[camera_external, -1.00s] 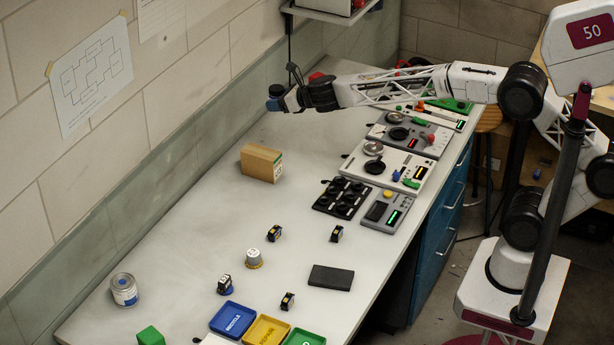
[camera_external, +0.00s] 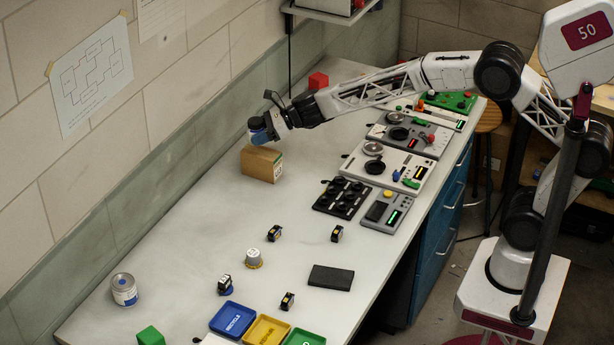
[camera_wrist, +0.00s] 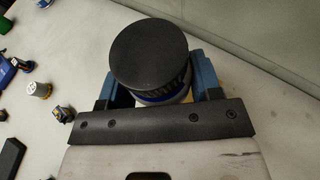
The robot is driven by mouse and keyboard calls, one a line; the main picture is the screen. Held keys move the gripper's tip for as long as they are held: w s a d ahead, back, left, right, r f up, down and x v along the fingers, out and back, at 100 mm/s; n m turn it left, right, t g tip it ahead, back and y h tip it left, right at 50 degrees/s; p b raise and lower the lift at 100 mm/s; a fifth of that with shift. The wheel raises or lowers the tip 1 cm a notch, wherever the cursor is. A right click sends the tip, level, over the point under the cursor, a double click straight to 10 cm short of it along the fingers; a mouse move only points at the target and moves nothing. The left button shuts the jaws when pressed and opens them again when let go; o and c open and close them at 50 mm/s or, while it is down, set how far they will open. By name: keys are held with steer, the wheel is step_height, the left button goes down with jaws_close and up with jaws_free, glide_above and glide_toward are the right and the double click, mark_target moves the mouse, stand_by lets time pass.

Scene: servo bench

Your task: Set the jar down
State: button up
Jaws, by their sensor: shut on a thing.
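The jar has a round black lid (camera_wrist: 150,52) and a pale body with a blue band below it. My gripper (camera_wrist: 153,75) is shut on the jar, with one blue finger on each side of it in the wrist view. In the external view my gripper (camera_external: 260,134) holds the jar, whose dark lid (camera_external: 256,123) shows above the blue finger. They appear at the upper left of the cardboard box (camera_external: 262,165), overlapping its top in the picture. I cannot tell whether the jar touches the box or hangs above or behind it. Most of the jar's body is hidden.
The bench (camera_external: 190,240) has free room left of and in front of the box. A grey can (camera_external: 124,290), a white-topped knob (camera_external: 253,258), several small servos and a black block (camera_external: 331,277) lie nearer. Trays (camera_external: 232,319) stand at the front, control panels (camera_external: 390,165) along the right.

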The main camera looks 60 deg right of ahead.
steer(key=s+a+f+n+g+y, duration=0.1)
steer(key=s+a+f+n+g, duration=0.2)
steer(key=s+a+n+g, duration=0.1)
steer(key=s+a+f+n+g+y, duration=0.2)
steer(key=s+a+f+n+g, duration=0.1)
steer(key=s+a+n+g, duration=0.1)
steer(key=s+a+f+n+g+y, duration=0.1)
steer(key=s+a+f+n+g, duration=0.2)
steer(key=a, duration=0.5)
steer(key=shift+s+n+g, duration=0.35)
steer(key=shift+n+g, duration=0.25)
steer(key=shift+g, duration=0.25)
steer(key=shift+s+n+g, duration=0.3)
steer(key=shift+n+g, duration=0.3)
steer(key=shift+g, duration=0.25)
steer(key=shift+s+a+f+n+g, duration=0.15)
steer(key=shift+s+a+n+g, duration=0.15)
steer(key=shift+s+g, duration=0.15)
steer(key=shift+s+a+f+n+g, duration=0.15)
steer(key=shift+s+n+g, duration=0.2)
steer(key=shift+s, duration=0.1)
glide_above(219, 222)
steer(key=shift+f, duration=0.75)
steer(key=shift+f, duration=1.75)
steer(key=shift+f, duration=0.1)
